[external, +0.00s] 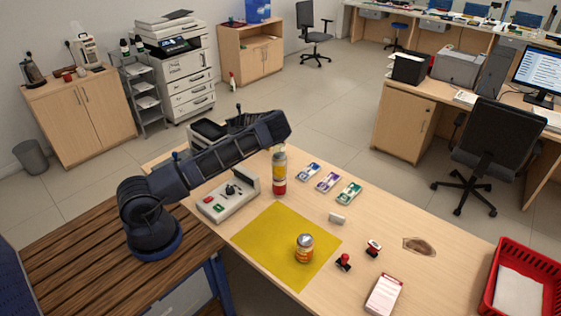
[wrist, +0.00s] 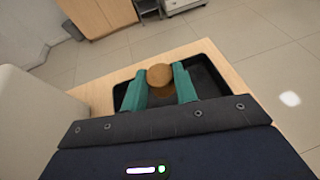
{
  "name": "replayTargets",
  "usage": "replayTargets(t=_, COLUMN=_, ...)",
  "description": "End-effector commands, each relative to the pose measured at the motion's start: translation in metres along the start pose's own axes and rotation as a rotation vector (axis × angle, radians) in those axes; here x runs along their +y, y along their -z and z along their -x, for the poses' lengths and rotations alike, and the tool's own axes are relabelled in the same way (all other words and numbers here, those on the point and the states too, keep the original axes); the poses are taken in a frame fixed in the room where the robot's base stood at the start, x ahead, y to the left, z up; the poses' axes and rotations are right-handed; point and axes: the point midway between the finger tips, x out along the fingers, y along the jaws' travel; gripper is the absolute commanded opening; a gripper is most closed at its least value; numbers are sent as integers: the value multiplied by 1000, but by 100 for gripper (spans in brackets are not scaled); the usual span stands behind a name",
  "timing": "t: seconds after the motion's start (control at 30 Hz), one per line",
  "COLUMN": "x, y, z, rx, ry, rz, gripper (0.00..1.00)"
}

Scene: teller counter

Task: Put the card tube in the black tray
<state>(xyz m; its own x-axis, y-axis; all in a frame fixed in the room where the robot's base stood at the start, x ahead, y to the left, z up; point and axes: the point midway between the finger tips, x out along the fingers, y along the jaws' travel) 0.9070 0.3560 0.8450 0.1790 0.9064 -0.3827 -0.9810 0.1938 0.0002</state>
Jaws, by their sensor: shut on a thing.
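The card tube (wrist: 160,76) shows in the wrist view as a brown round end between the two teal fingers of my gripper (wrist: 161,84). My gripper is shut on it. The black tray (wrist: 211,72) lies behind and below the fingers, with the tube in front of its middle. I cannot tell whether the tube touches the tray floor. In the external view the black tray (external: 206,131) is at the far left end of the counter, partly behind my arm. The tube and fingertips are hidden there.
A grey control box (external: 228,204) stands near the tray. A bottle (external: 279,180) stands right of it, and a jar (external: 304,250) stands on a yellow mat (external: 265,245). Small packs, stamps and a red basket (external: 545,285) lie farther right.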

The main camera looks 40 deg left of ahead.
Motion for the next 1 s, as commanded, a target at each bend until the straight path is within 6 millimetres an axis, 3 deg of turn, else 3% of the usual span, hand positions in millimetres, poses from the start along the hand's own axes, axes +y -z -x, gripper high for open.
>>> replayTargets(t=0.6, x=0, y=51, z=-21, rx=-1, ry=-1, rz=-1, gripper=8)
replayTargets(t=0.97, x=0, y=54, z=-22, rx=0, ry=0, rz=0, gripper=8)
replayTargets(t=1.0, x=0, y=55, z=-23, rx=0, ry=0, rz=0, gripper=31)
